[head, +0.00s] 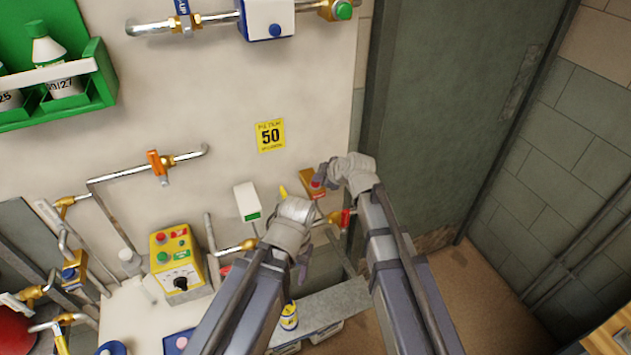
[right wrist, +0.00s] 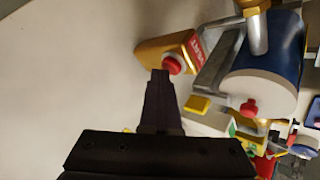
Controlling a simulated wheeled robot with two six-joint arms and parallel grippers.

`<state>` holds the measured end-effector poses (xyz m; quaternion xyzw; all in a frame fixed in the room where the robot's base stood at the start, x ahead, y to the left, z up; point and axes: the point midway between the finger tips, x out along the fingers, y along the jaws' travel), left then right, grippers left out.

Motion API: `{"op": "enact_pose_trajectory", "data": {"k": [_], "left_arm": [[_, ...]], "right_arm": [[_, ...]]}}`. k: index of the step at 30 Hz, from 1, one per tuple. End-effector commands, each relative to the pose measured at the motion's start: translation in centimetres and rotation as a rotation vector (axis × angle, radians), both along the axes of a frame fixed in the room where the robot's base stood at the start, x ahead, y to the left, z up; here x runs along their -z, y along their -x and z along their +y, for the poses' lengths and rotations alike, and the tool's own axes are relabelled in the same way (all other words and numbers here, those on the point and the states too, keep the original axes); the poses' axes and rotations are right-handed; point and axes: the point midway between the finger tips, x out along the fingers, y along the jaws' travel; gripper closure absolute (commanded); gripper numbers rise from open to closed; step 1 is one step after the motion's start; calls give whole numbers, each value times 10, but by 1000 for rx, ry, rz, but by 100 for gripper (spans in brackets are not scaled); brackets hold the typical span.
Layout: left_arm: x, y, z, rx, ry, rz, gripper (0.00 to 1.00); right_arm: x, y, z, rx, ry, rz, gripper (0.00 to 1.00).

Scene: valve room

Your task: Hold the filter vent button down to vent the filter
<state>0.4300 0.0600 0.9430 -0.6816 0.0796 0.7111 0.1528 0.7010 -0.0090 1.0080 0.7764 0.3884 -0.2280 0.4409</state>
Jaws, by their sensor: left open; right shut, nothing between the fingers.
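The filter vent button is a red round button (right wrist: 172,65) on an orange-yellow box (right wrist: 152,52) with a red label. In the head view this box (head: 308,178) is on the pale wall, partly hidden by my right gripper (head: 321,183). My right gripper is shut and empty, its fingertips (right wrist: 160,75) at the button's edge in the wrist view; I cannot tell whether they touch or press it. A blue cylinder with a white end (right wrist: 262,80) and red knob sits beside the box. My left gripper (head: 303,262) is open, lower and to the left, clear of the button.
A white box with a green label (head: 247,201) and a red valve handle (head: 346,218) are close to my grippers. A yellow control box (head: 174,258) stands lower left. A grey bench (head: 338,303) lies below. A dark door (head: 450,110) fills the right side.

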Motion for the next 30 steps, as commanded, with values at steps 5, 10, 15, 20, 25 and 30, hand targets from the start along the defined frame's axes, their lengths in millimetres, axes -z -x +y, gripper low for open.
{"op": "enact_pose_trajectory", "data": {"k": [5, 10, 15, 20, 25, 30], "left_arm": [[0, 0, 0, 0, 0, 0, 41], [-7, 0, 0, 0, 0, 0, 41], [-17, 0, 0, 0, 0, 0, 41], [-20, 0, 0, 0, 0, 0, 41], [-19, 0, 0, 0, 0, 0, 41], [-21, 0, 0, 0, 0, 0, 41]], "right_arm": [[0, 0, 0, -1, 0, 1, 100], [-6, 0, 0, -1, 0, 1, 100], [-16, 0, 0, -1, 0, 1, 100], [-20, 0, 0, 0, 0, 0, 100], [-19, 0, 0, 0, 0, 0, 100], [-21, 0, 0, 0, 0, 0, 100]]}}
